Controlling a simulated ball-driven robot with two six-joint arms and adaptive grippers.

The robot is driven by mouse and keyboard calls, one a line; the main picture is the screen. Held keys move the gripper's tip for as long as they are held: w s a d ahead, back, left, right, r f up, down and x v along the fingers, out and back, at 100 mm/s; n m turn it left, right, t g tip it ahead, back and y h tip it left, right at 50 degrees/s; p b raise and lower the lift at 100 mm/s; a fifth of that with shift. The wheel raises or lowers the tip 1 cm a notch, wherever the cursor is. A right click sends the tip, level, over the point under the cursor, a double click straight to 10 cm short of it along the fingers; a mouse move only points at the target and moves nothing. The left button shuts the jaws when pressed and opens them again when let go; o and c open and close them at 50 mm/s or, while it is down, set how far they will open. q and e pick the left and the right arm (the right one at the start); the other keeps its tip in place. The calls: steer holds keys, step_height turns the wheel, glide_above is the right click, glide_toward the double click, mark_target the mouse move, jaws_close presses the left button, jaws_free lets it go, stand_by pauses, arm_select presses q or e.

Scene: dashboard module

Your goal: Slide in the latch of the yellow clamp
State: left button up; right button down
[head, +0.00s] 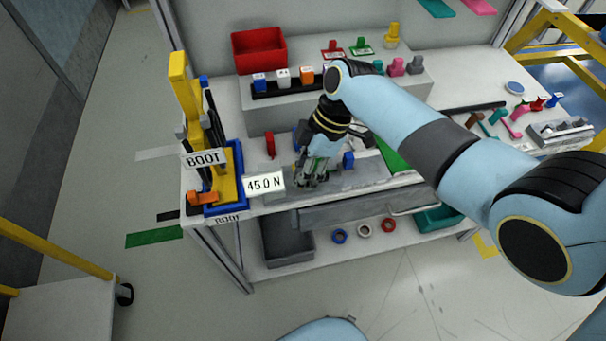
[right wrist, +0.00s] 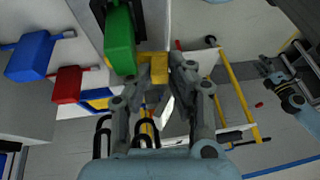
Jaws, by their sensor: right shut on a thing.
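My right gripper (head: 315,172) reaches down over the grey fixture (head: 365,175) at the front of the workbench. In the right wrist view, my right gripper (right wrist: 165,75) has its fingers closed around a small yellow block (right wrist: 158,69), which looks like the latch of the yellow clamp. The fingers hide most of the clamp, and I cannot tell how far in the latch sits. A green block (right wrist: 118,42) is right beside the fingertips.
Red (right wrist: 67,84) and blue (right wrist: 30,56) blocks stand to the left in the right wrist view. A yellow tool (head: 183,95) stands in a blue tray (head: 238,190) at the bench's left end. A raised shelf with colored parts and a red bin (head: 259,50) is behind.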

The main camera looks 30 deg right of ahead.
steer(key=shift+w+r+g, duration=0.25)
steer(key=shift+g, duration=0.15)
steer(key=shift+w+d+r+g+y+b, duration=0.2)
steer(key=shift+w+g+y+b, duration=0.1)
steer(key=shift+g+b, duration=0.3)
steer(key=g+b, duration=0.1)
steer(key=w+g+b, duration=0.1)
steer(key=shift+d+r+m+y+b, duration=0.1)
steer(key=shift+r+m+y+b, duration=0.2)
steer(key=shift+r+m, duration=0.1)
steer(key=shift+w+r+g+b, duration=0.2)
steer(key=shift+g+b, duration=0.3)
steer(key=shift+b, duration=0.1)
steer(key=c, duration=1.2)
jaws_free()
steer(key=shift+c, duration=0.2)
steer(key=shift+d+r, duration=0.1)
